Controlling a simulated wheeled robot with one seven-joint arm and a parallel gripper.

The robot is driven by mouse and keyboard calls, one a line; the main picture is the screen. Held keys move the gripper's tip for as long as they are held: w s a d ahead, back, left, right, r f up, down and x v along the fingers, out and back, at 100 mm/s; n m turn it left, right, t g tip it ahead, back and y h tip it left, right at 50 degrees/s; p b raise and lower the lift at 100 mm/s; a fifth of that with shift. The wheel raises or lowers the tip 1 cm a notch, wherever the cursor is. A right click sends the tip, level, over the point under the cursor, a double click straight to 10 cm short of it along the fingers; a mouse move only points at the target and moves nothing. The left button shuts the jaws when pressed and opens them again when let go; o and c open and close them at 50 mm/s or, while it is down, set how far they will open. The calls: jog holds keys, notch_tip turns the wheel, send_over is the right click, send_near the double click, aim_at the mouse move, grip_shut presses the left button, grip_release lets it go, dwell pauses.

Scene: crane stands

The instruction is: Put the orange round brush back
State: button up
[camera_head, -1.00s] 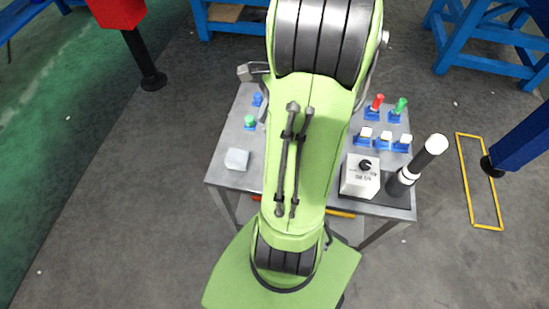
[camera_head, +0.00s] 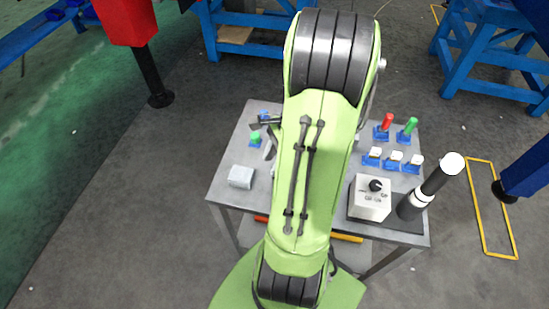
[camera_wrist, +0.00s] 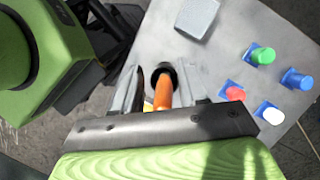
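In the wrist view the orange round brush (camera_wrist: 163,93) lies between the two fingers of my gripper (camera_wrist: 160,78). Its orange shaft points away from the palm and ends in a dark round part. The grey fingers stand apart on both sides of it. I cannot tell whether they press on it. In the head view my green arm reaches over the grey table (camera_head: 226,200). My gripper (camera_head: 268,140) shows only partly there, over the table's left half. The orange brush cannot be made out in that view.
A pale block (camera_head: 240,177) and a green piece in a blue base (camera_head: 255,140) sit on the left. Red (camera_head: 387,122), green (camera_head: 410,128) and white-topped pieces in blue bases stand on the right. A white control box (camera_head: 371,198) and a dark post (camera_head: 427,190) stand at the front right.

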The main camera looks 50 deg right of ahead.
jog(key=p+v, duration=0.5)
jog(key=v, duration=0.8)
jog(key=w+a+r+n+h, duration=0.1)
jog(key=w+a+r+n, duration=0.15)
jog(key=a+n, duration=0.3)
jog(key=w+a+r+n+h, duration=0.1)
jog(key=w+a+r+n, duration=0.1)
jog(key=w+a+n, duration=0.3)
jog(key=s+a+r+n+t, duration=0.1)
jog(key=s+a+n, duration=0.1)
jog(key=a+n, duration=0.2)
jog(key=s+a+r+n+t+h, duration=0.1)
jog(key=s+a+n, duration=0.2)
jog(key=a+n, duration=0.2)
jog(key=s+a+r+n+t, duration=0.1)
jog(key=s+a+n, duration=0.1)
jog(key=a+n, duration=0.2)
jog(key=shift+s+a+r+n+h, duration=0.15)
jog(key=shift+s+a, duration=0.05)
jog(key=shift+a, duration=0.15)
jog(key=shift+s+a+r+n+h, duration=0.1)
jog(key=shift+s+a+r+h, duration=0.1)
jog(key=shift+a, duration=0.15)
